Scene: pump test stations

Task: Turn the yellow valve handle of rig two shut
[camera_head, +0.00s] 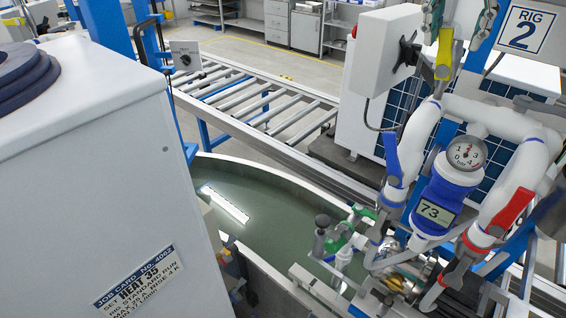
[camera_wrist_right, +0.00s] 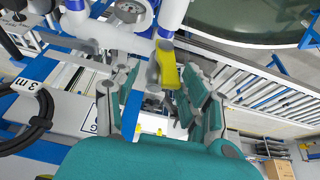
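The rig two sign (camera_head: 527,29) is at the top right of the head view. The yellow valve handle (camera_head: 444,52) stands roughly upright on the white pipework below and left of it. My right gripper (camera_head: 461,18) is at the top edge of the head view, its fingers apart on either side of the handle's upper end. In the wrist view the yellow handle (camera_wrist_right: 168,70) shows between the spread teal-padded fingers (camera_wrist_right: 155,105), nearer the right-hand finger. I cannot tell whether they touch. My left gripper is not in view.
A blue handle (camera_head: 391,160) and a red handle (camera_head: 513,212) sit on the same pipework, around a gauge (camera_head: 466,154) and a display reading 73 (camera_head: 435,212). A white box (camera_head: 378,50) stands close left of the yellow handle. A water tank (camera_head: 262,215) lies below.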

